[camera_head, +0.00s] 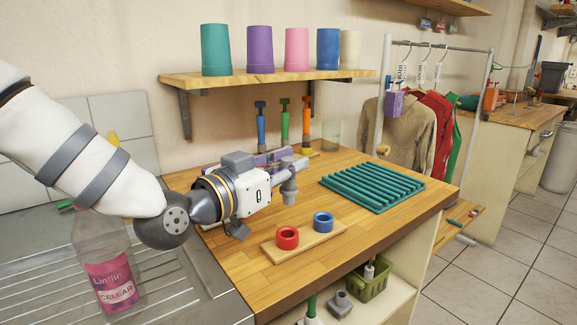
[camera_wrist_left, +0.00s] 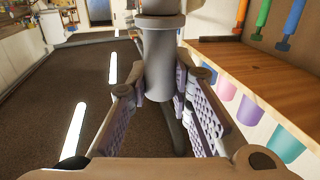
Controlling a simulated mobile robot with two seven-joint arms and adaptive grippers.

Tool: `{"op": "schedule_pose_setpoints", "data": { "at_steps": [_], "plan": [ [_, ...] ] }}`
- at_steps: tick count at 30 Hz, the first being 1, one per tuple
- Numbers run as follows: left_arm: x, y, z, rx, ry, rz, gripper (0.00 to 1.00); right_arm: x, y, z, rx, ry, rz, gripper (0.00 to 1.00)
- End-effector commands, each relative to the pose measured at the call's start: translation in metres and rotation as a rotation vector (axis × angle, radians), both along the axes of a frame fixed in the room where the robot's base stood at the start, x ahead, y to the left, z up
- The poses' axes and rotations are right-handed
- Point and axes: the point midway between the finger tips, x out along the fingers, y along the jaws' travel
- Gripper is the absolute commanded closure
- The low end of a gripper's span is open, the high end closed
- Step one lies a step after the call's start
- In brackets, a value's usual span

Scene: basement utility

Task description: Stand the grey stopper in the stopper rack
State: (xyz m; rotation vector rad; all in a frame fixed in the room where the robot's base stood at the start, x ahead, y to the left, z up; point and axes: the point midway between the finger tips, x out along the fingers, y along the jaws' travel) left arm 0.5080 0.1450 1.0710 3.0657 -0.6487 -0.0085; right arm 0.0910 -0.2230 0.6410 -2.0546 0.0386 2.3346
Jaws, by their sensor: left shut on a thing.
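My left gripper (camera_head: 284,171) is shut on the grey stopper (camera_head: 289,188), which hangs roughly upright above the wooden worktop (camera_head: 220,245). In the left wrist view the grey stopper (camera_wrist_left: 158,62) sits between the purple pads of the left gripper (camera_wrist_left: 160,90). My right gripper is not in view.
A green ridged rack (camera_head: 372,187) lies to the right. Blue (camera_head: 261,128), green (camera_head: 284,122) and orange (camera_head: 306,125) upright tools stand behind the gripper, under a shelf (camera_head: 265,77) of cups. A bottle (camera_head: 105,270) stands on the drainboard at left.

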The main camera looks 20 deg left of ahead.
Motion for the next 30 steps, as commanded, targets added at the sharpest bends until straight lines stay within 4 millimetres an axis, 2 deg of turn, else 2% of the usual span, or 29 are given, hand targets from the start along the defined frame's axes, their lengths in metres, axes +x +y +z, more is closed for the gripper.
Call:
{"op": "schedule_pose_setpoints", "data": {
  "at_steps": [8, 15, 20, 30],
  "plan": [
    [0.0, 0.0, -0.001, 0.002, 0.0, 0.0, 1.0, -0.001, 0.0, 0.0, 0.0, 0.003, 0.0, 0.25],
    [0.0, 0.0, -0.032, 0.001, 0.008, 0.0, 1.0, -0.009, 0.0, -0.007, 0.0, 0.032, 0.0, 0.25],
    [0.0, 0.0, -0.046, 0.002, 0.006, 0.001, 1.0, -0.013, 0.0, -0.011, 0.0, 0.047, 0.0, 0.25],
    [-0.001, 0.0, -0.048, 0.001, -0.002, 0.0, 1.0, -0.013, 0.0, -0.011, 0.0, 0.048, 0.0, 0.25]
  ]
}}
